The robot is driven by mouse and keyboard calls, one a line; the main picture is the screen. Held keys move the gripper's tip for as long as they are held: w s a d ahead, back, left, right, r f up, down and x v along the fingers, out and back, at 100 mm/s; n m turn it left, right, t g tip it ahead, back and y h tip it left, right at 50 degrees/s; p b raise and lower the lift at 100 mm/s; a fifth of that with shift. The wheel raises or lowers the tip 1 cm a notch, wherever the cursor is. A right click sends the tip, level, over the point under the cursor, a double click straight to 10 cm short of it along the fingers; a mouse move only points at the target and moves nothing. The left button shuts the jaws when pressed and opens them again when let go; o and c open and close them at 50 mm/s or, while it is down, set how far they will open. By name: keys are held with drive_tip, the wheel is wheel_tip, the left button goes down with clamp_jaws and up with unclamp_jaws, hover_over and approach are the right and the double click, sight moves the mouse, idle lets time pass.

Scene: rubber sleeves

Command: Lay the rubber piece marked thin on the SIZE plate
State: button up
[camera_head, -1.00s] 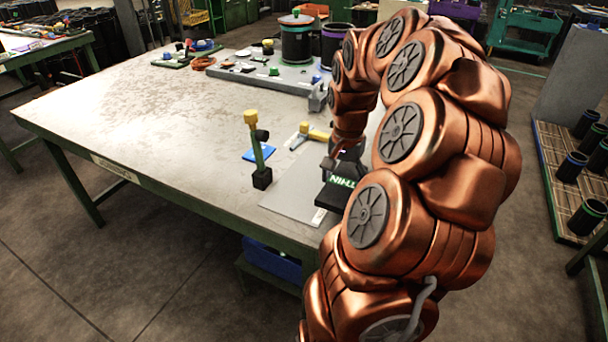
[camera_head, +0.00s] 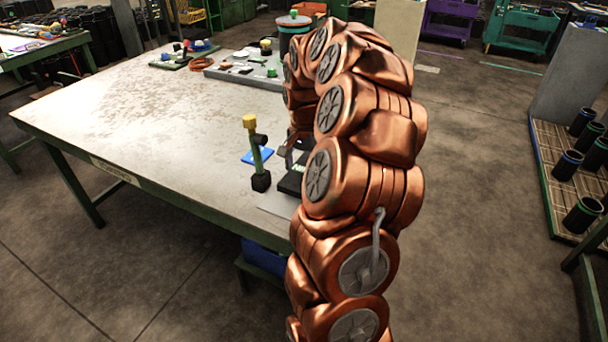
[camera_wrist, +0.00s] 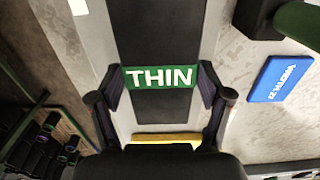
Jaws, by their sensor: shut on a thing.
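The black rubber piece (camera_wrist: 160,104) has a green band reading THIN across it in the wrist view. My gripper (camera_wrist: 160,92) is shut on it, one finger at each side of the band. In the head view my arm hides most of the piece (camera_head: 291,184) and the gripper. A pale grey plate (camera_wrist: 101,38) lies below the piece in the wrist view. Its front corner shows in the head view (camera_head: 277,204). I see no SIZE lettering on it. Whether the piece touches the plate I cannot tell.
A green post with a yellow top and black base (camera_head: 256,155) stands left of the piece. A blue card (camera_wrist: 281,80) with upside-down lettering lies near it. A yellow item (camera_wrist: 166,138) lies near the gripper. The left tabletop (camera_head: 130,115) is mostly clear.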

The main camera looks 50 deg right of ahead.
sight(304, 170)
drive_tip(key=shift+f, duration=1.4)
drive_tip(key=shift+f, duration=0.25)
drive_tip(key=o, duration=1.3)
drive_tip(key=shift+r, duration=0.1)
wheel_tip(304, 170, up, 12)
drive_tip(key=shift+r+b, duration=0.15)
drive_tip(key=shift+b, duration=0.2)
